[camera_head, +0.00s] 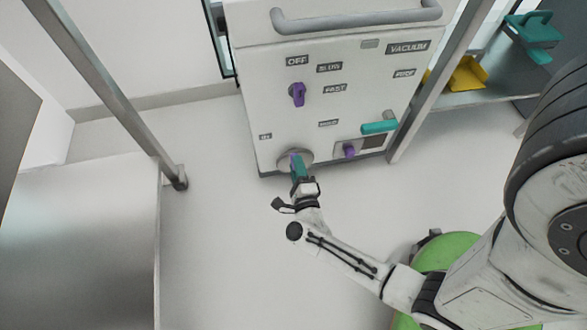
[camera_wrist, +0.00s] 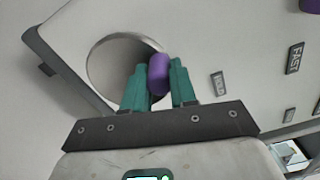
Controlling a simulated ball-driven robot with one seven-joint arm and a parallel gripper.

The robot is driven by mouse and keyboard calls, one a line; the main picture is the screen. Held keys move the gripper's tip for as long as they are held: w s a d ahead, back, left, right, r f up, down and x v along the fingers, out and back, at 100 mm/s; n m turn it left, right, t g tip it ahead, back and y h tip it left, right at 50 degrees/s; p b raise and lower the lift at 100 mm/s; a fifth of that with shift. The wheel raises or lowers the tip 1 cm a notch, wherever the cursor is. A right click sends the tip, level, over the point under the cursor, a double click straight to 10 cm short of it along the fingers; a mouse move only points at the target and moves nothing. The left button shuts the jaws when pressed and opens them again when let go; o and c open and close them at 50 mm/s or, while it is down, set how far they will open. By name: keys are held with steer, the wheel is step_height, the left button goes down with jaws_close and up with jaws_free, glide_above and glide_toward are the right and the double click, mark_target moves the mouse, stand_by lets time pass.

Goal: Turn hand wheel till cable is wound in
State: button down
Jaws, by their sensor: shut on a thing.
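The hand wheel (camera_head: 307,155) is a grey disc low on the front of a white machine (camera_head: 345,110). In the wrist view the wheel (camera_wrist: 113,62) shows as a grey round disc left of centre, with a purple knob (camera_wrist: 158,68) near its right side. My gripper (camera_head: 296,163) reaches the wheel from the front. In the wrist view its teal fingers (camera_wrist: 158,78) are shut on the purple knob, one on each side. The fingers hide part of the wheel in the head view. No cable can be made out.
Above the wheel is a purple selector (camera_head: 298,94) beside labels OFF, SLOW and FAST. A teal handle (camera_head: 379,127) and another purple knob (camera_head: 349,150) are to the right. Metal posts (camera_head: 125,115) flank the machine. The floor (camera_head: 215,230) in front is clear.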

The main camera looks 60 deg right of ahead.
steer(key=shift+s+d+m, duration=0.2)
steer(key=shift+s+m, duration=0.1)
steer(key=shift+m, duration=0.4)
steer(key=c, duration=0.9)
jaws_free()
steer(key=p+v, duration=0.1)
steer(key=v, duration=0.9)
steer(key=shift+s+a+p, duration=0.3)
steer(key=shift+p, duration=0.1)
